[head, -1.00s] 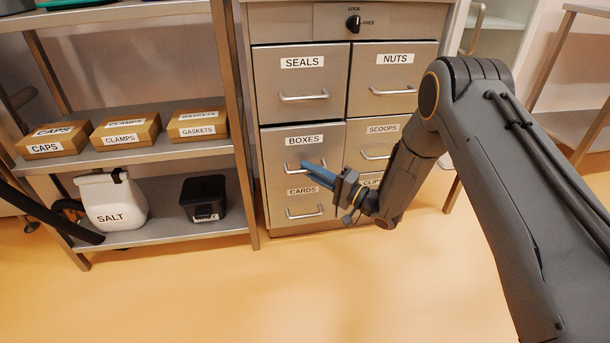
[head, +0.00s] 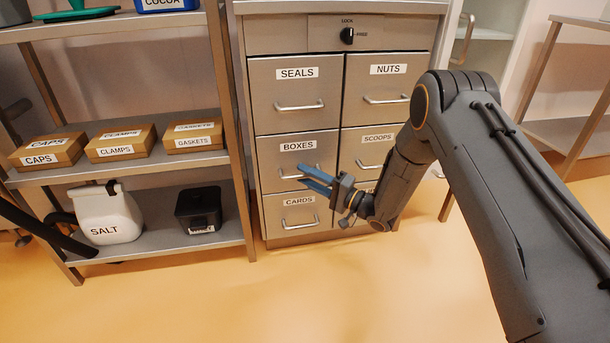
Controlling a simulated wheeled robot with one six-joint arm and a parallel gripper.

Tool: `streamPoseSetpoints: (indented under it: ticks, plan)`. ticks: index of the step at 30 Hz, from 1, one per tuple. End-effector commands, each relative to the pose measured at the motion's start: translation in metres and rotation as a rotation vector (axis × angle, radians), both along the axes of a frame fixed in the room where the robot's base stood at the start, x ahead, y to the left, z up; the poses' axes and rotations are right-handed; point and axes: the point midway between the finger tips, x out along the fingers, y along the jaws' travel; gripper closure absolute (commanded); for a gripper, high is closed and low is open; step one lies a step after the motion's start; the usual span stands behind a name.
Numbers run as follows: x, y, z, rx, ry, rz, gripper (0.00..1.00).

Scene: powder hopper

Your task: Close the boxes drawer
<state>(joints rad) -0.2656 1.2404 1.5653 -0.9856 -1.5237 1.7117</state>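The boxes drawer (head: 272,161) is a grey metal front with a BOXES label and a bar handle, in the left column of the cabinet, below SEALS and above CARDS. Its front looks flush, or nearly so, with the fronts around it; a small gap cannot be ruled out. My gripper (head: 305,176) has blue fingers pointing left, in front of the right part of this drawer and its handle. The fingers show as two prongs slightly apart, with nothing seen held. They hide the handle's right end; whether they touch it is unclear.
The seals drawer (head: 285,122), cards drawer (head: 275,214) and nuts drawer (head: 371,117) look shut. My arm covers part of the right column. A shelf rack (head: 225,150) with boxes and containers stands left. The floor (head: 300,290) in front is clear.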

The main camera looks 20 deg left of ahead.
Motion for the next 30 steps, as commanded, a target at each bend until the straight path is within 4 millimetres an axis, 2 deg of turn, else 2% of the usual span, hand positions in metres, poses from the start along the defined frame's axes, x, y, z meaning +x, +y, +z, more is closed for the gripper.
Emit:
streamPoseSetpoints:
  ticks: [6,12,18,30]
  plan:
    - [-0.01,-0.035,-0.004,-0.001,0.003,-0.004,0.7]
    - [-0.018,-0.058,-0.007,0.0,0.001,-0.002,0.7]
    - [-0.02,-0.066,-0.009,0.0,0.0,-0.002,0.7]
    - [-0.02,-0.066,-0.009,0.0,0.0,-0.001,0.7]
